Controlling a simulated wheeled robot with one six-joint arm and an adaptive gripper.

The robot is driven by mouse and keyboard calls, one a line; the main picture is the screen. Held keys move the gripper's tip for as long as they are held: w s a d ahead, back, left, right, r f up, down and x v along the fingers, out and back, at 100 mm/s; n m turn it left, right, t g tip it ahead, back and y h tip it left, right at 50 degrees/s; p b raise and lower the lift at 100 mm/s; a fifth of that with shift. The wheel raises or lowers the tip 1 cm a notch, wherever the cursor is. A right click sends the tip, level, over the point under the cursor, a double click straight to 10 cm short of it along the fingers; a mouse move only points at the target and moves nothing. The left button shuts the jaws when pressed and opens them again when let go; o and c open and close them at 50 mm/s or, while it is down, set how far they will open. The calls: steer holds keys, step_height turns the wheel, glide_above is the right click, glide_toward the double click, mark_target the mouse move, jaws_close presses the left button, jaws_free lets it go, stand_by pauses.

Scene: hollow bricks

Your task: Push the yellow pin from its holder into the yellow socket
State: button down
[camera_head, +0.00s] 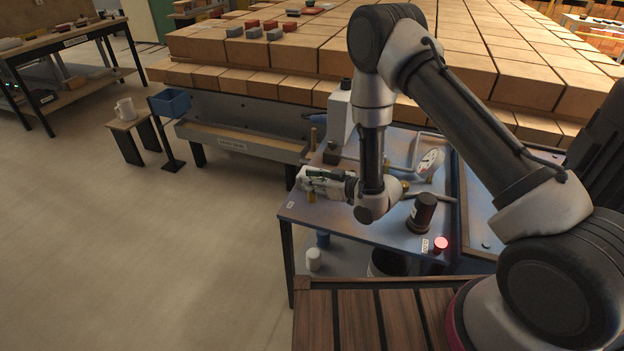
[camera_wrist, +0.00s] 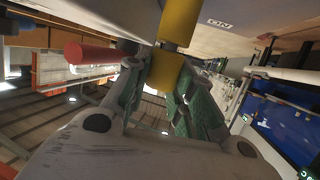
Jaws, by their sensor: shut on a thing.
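My gripper (camera_head: 304,180) is at the left edge of the blue-grey work table, its jaws pointing left. In the wrist view, its green-padded fingers (camera_wrist: 168,88) are shut on a yellow cylinder (camera_wrist: 164,72), which looks like the yellow pin. A second yellow cylindrical part (camera_wrist: 179,22) lines up with it beyond a narrow neck; I cannot tell whether it is the same piece. In the head view, a small yellow piece (camera_head: 311,197) shows just below the fingers. I cannot clearly make out the holder or the yellow socket.
A dark brown jar (camera_head: 422,212) and a glowing red button (camera_head: 441,244) are on the table's right side. A gauge (camera_head: 429,162) and grey pipes stand behind my wrist. An upright tan peg (camera_head: 313,138) stands at the back left. Open floor lies left of the table.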

steer(key=shift+f, duration=0.25)
steer(key=c, duration=1.1)
jaws_free()
steer(key=shift+c, duration=0.2)
steer(key=v, duration=1.2)
